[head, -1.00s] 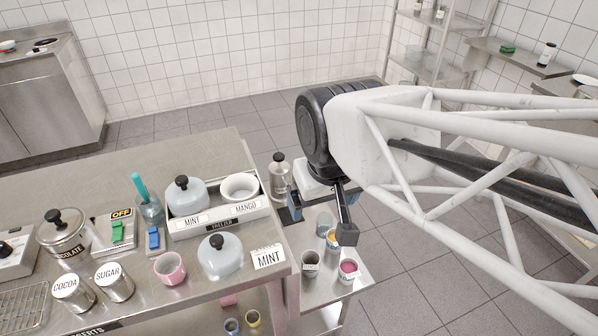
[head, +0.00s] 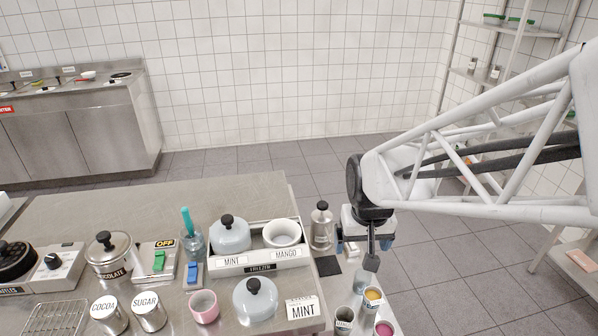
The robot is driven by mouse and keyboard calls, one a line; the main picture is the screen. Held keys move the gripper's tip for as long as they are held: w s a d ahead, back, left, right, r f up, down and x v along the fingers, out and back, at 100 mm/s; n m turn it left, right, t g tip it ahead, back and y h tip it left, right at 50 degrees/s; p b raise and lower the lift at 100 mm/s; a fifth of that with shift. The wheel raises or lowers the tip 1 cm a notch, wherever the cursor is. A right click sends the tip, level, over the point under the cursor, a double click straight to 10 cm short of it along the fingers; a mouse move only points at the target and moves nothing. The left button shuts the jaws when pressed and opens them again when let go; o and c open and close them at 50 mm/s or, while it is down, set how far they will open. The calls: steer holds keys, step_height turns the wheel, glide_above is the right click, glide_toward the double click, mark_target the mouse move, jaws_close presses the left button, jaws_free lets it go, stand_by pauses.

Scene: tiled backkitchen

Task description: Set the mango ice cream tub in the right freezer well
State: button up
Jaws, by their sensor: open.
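The tub with yellow-orange contents (head: 373,295), which looks like the mango one, stands upright on a small metal side stand at the lower right. My gripper (head: 360,256) is open and empty, above and behind this tub in the picture, apart from it. The freezer box (head: 258,267) stands on the counter with two wells. Its left well, labelled MINT, is covered by a grey domed lid (head: 230,234). The right well (head: 282,233), labelled MANGO, is uncovered with a white rim; its bottom is hard to see.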

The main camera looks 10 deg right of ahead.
steer(key=w+d+f+m+g, duration=0.1)
steer(key=w+d+f, duration=0.25)
steer(key=f, duration=0.35)
steer(key=w+d+f, duration=0.3)
steer(key=w+f, duration=0.1)
steer(key=f, duration=0.2)
steer(key=m, duration=0.2)
glide_toward(373, 297)
steer(key=shift+w+a+g, duration=0.25)
steer(key=shift+w+g, duration=0.15)
steer(key=shift+d+f, duration=0.15)
steer(key=shift+f, duration=0.3)
steer(key=shift+f, duration=0.1)
steer(key=shift+f, duration=1.15)
steer(key=shift+f, duration=0.1)
steer(key=shift+s+d+f, duration=0.1)
steer(key=shift+f, duration=2.4)
